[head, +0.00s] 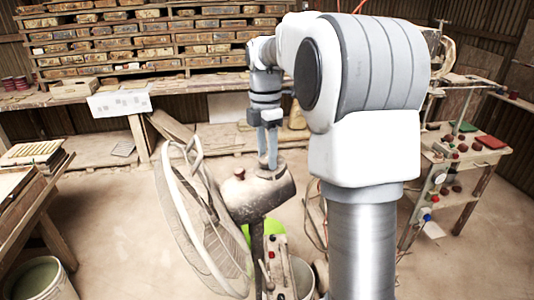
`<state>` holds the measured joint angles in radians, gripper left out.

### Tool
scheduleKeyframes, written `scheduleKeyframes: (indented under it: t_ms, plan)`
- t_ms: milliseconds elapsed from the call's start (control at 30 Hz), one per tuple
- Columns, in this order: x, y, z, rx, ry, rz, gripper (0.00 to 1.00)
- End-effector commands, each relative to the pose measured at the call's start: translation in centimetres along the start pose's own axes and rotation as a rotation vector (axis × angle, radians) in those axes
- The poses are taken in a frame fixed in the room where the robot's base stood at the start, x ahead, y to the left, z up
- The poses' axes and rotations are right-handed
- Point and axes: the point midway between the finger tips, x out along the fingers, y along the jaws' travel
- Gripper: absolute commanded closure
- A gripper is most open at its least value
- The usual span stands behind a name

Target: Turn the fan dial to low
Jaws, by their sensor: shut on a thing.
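The pedestal fan stands in the middle of the head view, with its round wire guard (200,215) facing left and its dusty motor housing (258,190) behind the guard. A small brown knob (239,174) sticks up from the housing near the guard. My gripper (269,164) points down onto the top of the housing at its rear end, right of that knob. Its fingers are shut on what seems to be the fan dial there. The fingers hide most of the dial, and its setting cannot be read.
Below the housing are a panel with red buttons (288,270), a bright green thing (275,228) and a bucket (302,277). Tile shelves (150,40) and a bench (90,98) line the back. A cluttered worktable (455,160) stands right. The floor between is mostly clear.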

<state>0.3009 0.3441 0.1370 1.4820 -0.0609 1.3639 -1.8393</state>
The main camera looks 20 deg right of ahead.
Motion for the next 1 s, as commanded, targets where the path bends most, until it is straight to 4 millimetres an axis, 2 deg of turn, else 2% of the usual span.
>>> scheduleKeyframes:
  t_ms: [267,1000]
  plan:
    - [0.10,-0.07,-0.04,0.090,0.001,0.032,1.00]
    - [0.13,-0.29,-0.11,0.624,-0.001,0.210,1.00]
